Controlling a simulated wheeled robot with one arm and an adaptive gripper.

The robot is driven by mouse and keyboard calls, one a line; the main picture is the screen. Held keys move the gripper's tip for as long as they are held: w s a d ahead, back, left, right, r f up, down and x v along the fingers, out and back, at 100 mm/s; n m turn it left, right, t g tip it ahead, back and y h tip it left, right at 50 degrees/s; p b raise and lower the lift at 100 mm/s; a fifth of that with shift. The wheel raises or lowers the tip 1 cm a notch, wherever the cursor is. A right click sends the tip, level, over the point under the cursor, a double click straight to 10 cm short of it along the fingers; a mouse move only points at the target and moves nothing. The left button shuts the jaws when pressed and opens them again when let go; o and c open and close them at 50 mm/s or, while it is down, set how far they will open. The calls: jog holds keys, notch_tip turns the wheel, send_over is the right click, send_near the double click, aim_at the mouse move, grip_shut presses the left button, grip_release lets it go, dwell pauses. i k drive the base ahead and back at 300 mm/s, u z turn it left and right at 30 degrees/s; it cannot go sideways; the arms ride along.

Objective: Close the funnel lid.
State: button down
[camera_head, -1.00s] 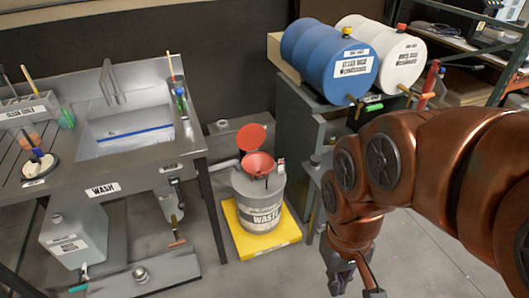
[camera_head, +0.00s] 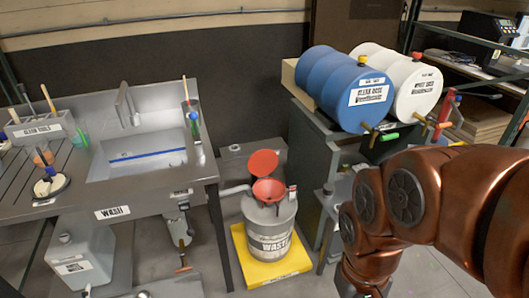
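The red funnel (camera_head: 268,191) sits on top of the grey waste drum (camera_head: 271,229). Its round red lid (camera_head: 263,162) stands open, tilted up behind the funnel's mouth. The drum stands on a yellow platform (camera_head: 275,276) on the floor. My copper arm comes in from the right, and its wrist points down at the lower edge, right of the drum and apart from it. My gripper's fingers are cut off below the picture, so what they do is hidden.
The wash sink table (camera_head: 115,213) stands left of the drum. A dark cabinet (camera_head: 315,150) stands to the right, bearing a blue drum (camera_head: 345,92) and a white drum (camera_head: 410,85).

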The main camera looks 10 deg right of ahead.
aim_at(261, 163)
jog(key=z, duration=0.15)
jog(key=i, duration=0.85)
jog(key=u, duration=0.8)
jog(key=i, duration=0.75)
jog(key=u, duration=0.65)
